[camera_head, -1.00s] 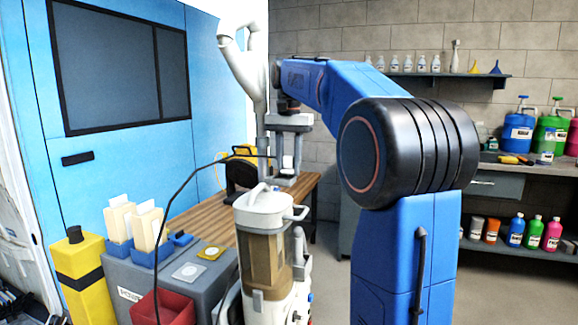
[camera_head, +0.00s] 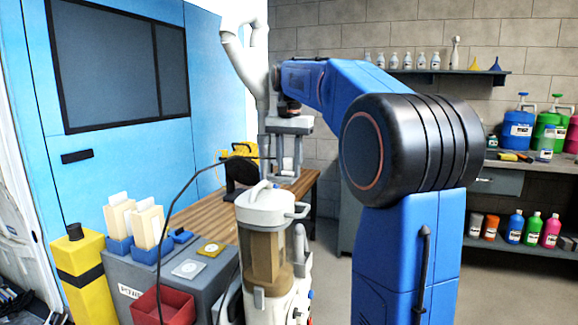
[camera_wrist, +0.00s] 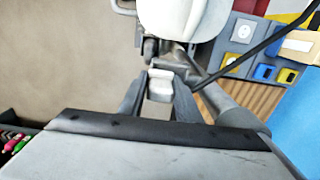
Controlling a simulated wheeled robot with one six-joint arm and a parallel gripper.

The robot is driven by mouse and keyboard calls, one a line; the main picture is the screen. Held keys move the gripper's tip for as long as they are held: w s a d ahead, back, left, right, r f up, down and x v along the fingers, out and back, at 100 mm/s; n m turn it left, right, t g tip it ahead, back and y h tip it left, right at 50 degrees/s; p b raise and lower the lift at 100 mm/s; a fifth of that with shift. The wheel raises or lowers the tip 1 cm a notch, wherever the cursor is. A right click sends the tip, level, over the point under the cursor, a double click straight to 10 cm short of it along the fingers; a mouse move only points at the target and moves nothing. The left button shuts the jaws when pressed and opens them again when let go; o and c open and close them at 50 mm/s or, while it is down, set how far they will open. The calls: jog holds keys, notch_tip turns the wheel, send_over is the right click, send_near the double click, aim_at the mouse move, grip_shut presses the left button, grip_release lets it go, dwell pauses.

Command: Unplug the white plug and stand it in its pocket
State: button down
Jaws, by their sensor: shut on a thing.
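The white plug (camera_wrist: 160,85) shows as a small white block between my fingers in the wrist view. In the head view it is a pale patch (camera_head: 289,164) beyond the vacuum. My gripper (camera_wrist: 157,92) is shut on it, and in the head view my gripper (camera_head: 287,172) hangs over the wooden bench, clear of the grey cabinet. A black cable (camera_head: 185,190) runs from near my gripper down to the front left. A white square plate (camera_head: 187,269) and a yellow one (camera_head: 211,249) lie on the grey cabinet top; I cannot tell which is the plug's pocket.
A white vacuum (camera_head: 266,205) with a clear canister stands just in front of my gripper. Blue holders (camera_head: 145,254) with cream blocks, a red bin (camera_head: 168,306) and a yellow post (camera_head: 78,275) are at left. The wooden bench (camera_head: 195,215) has bare room.

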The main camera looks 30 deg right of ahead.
aim_at(289, 158)
jog(key=shift+w+a+f, duration=0.1)
jog(key=shift+a+f, duration=0.05)
jog(key=shift+f, duration=0.45)
jog(key=c, duration=1.2)
grip_release()
jog(key=shift+w+r, duration=0.15)
jog(key=shift+r, duration=0.35)
jog(key=r, duration=1.1)
jog(key=shift+s+r, duration=0.25)
jog(key=shift+r, duration=0.1)
